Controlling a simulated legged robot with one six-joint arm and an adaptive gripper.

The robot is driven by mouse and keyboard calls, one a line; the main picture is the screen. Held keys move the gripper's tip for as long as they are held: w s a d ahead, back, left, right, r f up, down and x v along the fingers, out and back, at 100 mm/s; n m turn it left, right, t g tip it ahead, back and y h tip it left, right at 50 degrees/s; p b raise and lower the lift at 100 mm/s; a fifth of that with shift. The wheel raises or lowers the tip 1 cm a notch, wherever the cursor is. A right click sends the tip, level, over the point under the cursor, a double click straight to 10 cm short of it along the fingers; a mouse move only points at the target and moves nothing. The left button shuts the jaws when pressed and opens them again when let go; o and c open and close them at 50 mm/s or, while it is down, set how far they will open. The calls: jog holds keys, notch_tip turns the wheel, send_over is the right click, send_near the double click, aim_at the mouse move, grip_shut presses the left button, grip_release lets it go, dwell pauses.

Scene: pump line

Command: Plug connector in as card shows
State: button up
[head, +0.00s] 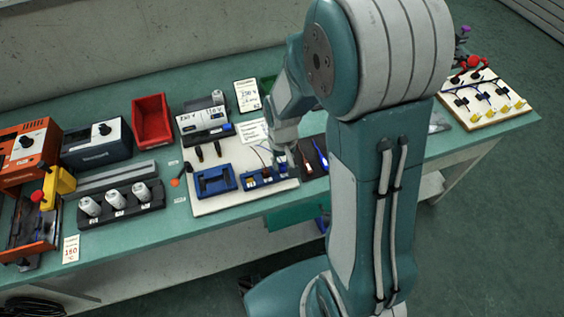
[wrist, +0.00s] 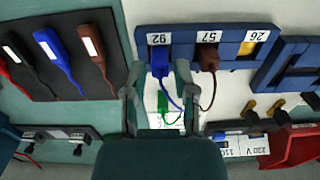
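A blue socket block (wrist: 215,37) with three labelled slots is at the top of the wrist view; it is at mid-bench in the head view (head: 262,179). A blue connector (wrist: 159,60) sits at the slot labelled 92, and a brown one (wrist: 208,58) at 57. The slot labelled 26 shows yellow (wrist: 247,48). My gripper (wrist: 155,82) is open, its fingers apart on either side of the blue connector and its cable; I cannot tell whether they touch.
A red bin (head: 152,121), a rack of cans (head: 120,204) and a dark device (head: 97,143) stand to the left.

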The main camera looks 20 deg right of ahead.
jog(key=shift+r, duration=1.75)
jog(key=o, duration=0.6)
jog(key=shift+c, duration=0.2)
jog(key=shift+r, duration=0.1)
jog(key=shift+r, duration=1.4)
grip_shut()
